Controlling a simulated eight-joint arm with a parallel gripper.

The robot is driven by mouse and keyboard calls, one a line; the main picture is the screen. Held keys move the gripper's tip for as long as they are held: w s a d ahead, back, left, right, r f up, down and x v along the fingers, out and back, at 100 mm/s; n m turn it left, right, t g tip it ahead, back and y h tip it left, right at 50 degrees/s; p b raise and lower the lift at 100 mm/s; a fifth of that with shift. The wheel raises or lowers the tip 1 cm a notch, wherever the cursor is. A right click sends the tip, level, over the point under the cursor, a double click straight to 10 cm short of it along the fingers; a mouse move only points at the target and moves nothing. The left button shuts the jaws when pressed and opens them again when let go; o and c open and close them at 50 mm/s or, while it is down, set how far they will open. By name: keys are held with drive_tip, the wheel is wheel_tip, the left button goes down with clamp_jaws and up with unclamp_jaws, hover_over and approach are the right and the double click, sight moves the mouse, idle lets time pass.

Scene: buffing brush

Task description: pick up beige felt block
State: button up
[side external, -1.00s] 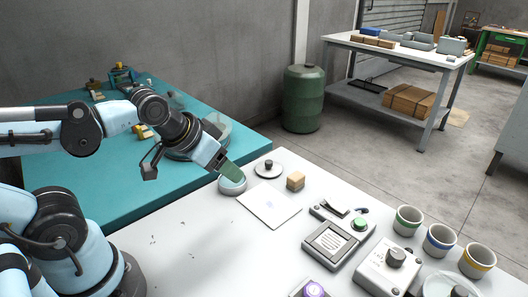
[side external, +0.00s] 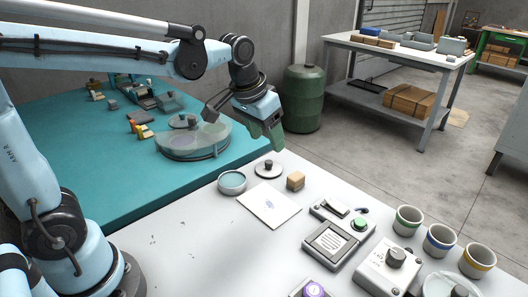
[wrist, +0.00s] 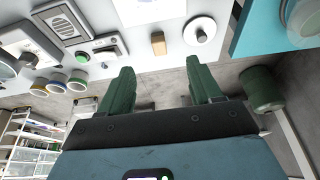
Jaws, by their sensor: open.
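The beige felt block (side external: 295,180) stands on the white table in the side view, right of a knobbed lid and behind a white sheet. It also shows in the wrist view (wrist: 158,43), beyond and between my fingertips. My gripper (side external: 275,143) has green fingers and hangs above the table's far edge, higher than the block and apart from it. In the wrist view my gripper (wrist: 160,75) has its two fingers spread wide with nothing between them.
A grey knobbed lid (side external: 268,169), a round open tin (side external: 232,182) and a white sheet (side external: 269,204) lie near the block. A device with a green button (side external: 342,213) and several cups (side external: 407,220) stand to the right. The table's front left is mostly clear.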

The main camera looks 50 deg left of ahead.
sight(296, 176)
drive_tip(key=w+d+f+g, duration=0.1)
drive_tip(key=w+f+g, duration=0.1)
drive_tip(key=w+f, duration=0.6)
drive_tip(key=f, duration=0.2)
drive_tip(key=w+f, duration=0.1)
drive_tip(key=f, duration=0.2)
drive_tip(key=w+f, duration=0.1)
drive_tip(key=f, duration=0.2)
drive_tip(key=shift+w+f, duration=0.15)
drive_tip(key=shift+f, duration=0.1)
drive_tip(key=c, duration=1.1)
drive_tip(key=shift+r, duration=0.1)
drive_tip(key=shift+r, duration=0.5)
wheel_tip(296, 176, up, 3)
drive_tip(key=shift+f, duration=0.1)
drive_tip(key=s+d+r, duration=0.2)
drive_tip(key=d, duration=0.1)
drive_tip(key=s+d+r, duration=0.2)
drive_tip(key=d, duration=0.1)
drive_tip(key=s+d+r, duration=0.2)
drive_tip(key=d+r, duration=0.1)
drive_tip(key=shift+s+d, duration=0.2)
drive_tip(key=shift+d, duration=0.2)
